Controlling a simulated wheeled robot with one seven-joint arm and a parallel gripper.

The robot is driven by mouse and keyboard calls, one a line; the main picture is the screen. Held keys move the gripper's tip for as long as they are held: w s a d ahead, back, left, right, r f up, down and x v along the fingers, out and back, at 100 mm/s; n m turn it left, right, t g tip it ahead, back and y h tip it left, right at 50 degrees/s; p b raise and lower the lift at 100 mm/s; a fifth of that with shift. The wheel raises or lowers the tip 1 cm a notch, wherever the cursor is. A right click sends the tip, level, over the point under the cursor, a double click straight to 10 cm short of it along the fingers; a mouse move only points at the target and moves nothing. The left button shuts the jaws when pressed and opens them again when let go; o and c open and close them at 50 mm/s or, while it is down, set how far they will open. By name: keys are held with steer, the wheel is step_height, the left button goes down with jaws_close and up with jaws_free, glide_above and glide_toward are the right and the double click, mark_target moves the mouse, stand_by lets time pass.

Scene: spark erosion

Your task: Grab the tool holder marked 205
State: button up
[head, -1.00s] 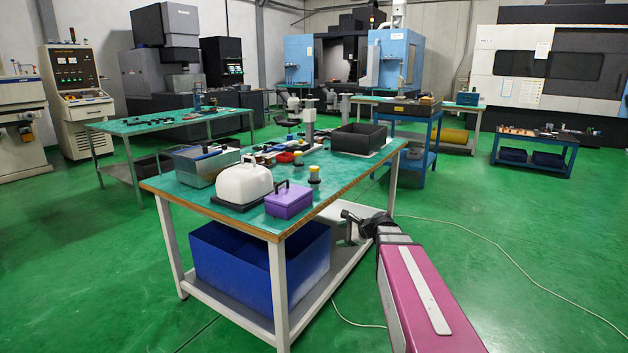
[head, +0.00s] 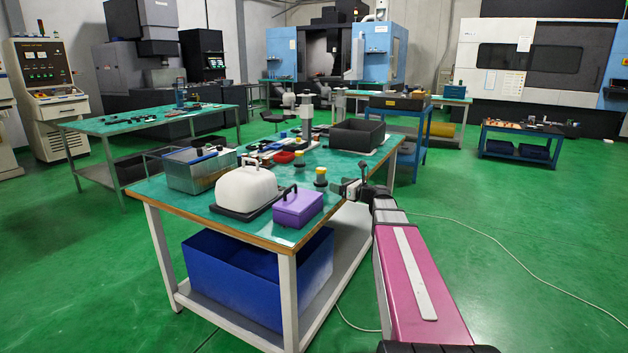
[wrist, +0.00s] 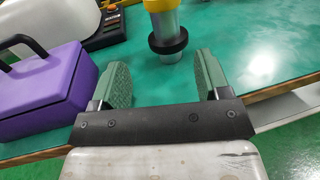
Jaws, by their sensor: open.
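Two tool holders with yellow tops stand upright on the green-topped table: a nearer one (head: 320,178) near the right edge and a farther one (head: 298,158). No number is legible on either. In the wrist view one tool holder (wrist: 166,38) shows a silver body and a black ring, with its top cut off by the frame. My gripper (head: 342,189) is at the table's right edge, beside the nearer holder. In the wrist view my gripper (wrist: 163,78) is open, with nothing between its green-padded fingers. The holder stands beyond the fingertips, roughly centred.
A purple box (head: 297,207) with a black handle stands close to my left finger; it also shows in the wrist view (wrist: 45,90). A white domed case (head: 245,188) is beside it. A black bin (head: 358,136) stands farther back.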

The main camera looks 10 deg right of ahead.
mark_target(321, 176)
steer(key=x, duration=0.5)
steer(key=shift+w+a, duration=0.15)
steer(key=shift+w, duration=0.2)
steer(key=x, duration=0.5)
steer(key=shift+w+d+r, duration=0.2)
steer(key=shift+w+d, duration=0.05)
steer(key=c, duration=1.3)
